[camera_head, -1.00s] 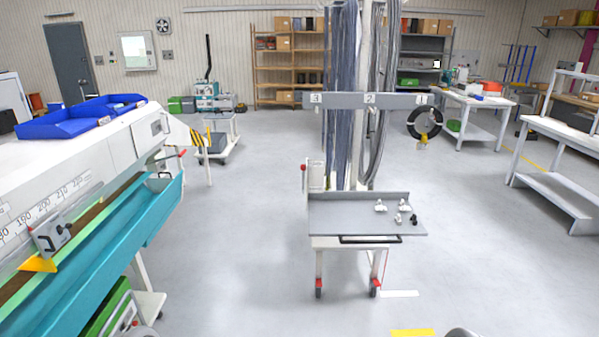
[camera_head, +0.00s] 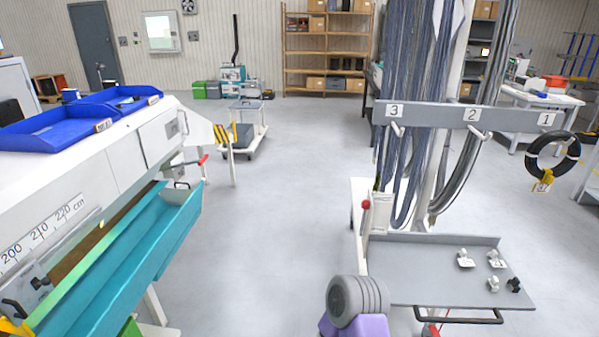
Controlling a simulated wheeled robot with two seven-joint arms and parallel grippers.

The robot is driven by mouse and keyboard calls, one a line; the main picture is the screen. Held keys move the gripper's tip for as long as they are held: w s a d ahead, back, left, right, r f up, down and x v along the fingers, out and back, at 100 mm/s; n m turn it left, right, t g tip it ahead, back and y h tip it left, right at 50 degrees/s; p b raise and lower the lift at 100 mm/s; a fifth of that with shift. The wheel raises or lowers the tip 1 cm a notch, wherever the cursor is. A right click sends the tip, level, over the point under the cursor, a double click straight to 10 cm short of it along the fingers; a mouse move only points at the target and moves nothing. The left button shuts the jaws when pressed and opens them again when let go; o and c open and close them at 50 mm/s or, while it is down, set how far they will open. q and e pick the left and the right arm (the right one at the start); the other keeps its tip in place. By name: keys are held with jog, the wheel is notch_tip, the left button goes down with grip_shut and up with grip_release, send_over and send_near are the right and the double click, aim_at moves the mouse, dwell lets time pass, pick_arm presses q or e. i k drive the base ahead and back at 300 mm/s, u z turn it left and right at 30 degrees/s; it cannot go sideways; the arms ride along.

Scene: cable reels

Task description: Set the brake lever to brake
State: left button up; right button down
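A lever with a red round knob (camera_head: 366,205) stands upright at the left side of the wheeled cable rack, in the head view. A white plate (camera_head: 381,212) with small, unreadable markings is beside it. I cannot tell from here which setting the lever is in. Another red-ended handle (camera_head: 203,160) sticks out from the far end of the white machine at left. A grey ribbed and purple part of my arm shows at the bottom, in front of the rack's tray. Neither of my grippers is in view.
The rack's grey tray (camera_head: 405,283) holds several small fittings. Cables hang behind the numbered bar (camera_head: 430,114), and a black coil (camera_head: 552,157) hangs at right. The long white machine with a teal trough (camera_head: 150,250) fills the left. Open floor (camera_head: 265,215) lies between.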

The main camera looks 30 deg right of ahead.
aim_at(365, 204)
jog(key=z, duration=0.5)
jog(key=i, duration=1.5)
jog(key=z, duration=0.7)
